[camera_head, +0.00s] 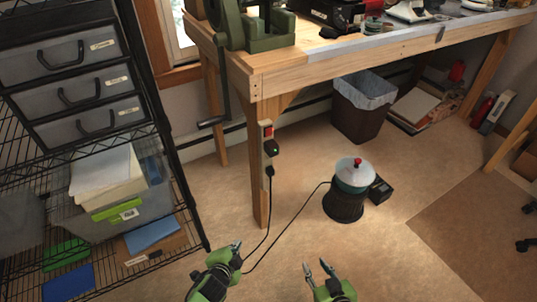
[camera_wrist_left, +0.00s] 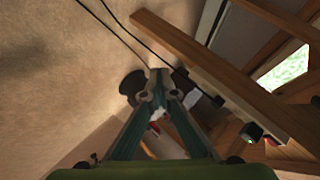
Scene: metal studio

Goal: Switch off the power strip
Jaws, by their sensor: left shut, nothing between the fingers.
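The power strip (camera_head: 264,160) is fixed upright along the front leg of the wooden workbench. Its red switch (camera_head: 268,131) is at the top. A black plug with a small green light sits below it, and another plug with a cord sits lower. In the left wrist view the green-lit plug (camera_wrist_left: 251,132) and a red spot beside it show at the lower right. My left gripper (camera_head: 238,246) is shut and empty, below and left of the strip, apart from it. My right gripper (camera_head: 317,265) is open and empty, low and to the right.
A black cord runs from the strip to the floor near my left gripper. A dark canister with a red knob (camera_head: 354,175) stands on the floor at right. A wire shelf (camera_head: 189,225) stands at left. A crank handle (camera_head: 213,122) hangs left of the leg. A bin (camera_head: 360,118) stands under the bench.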

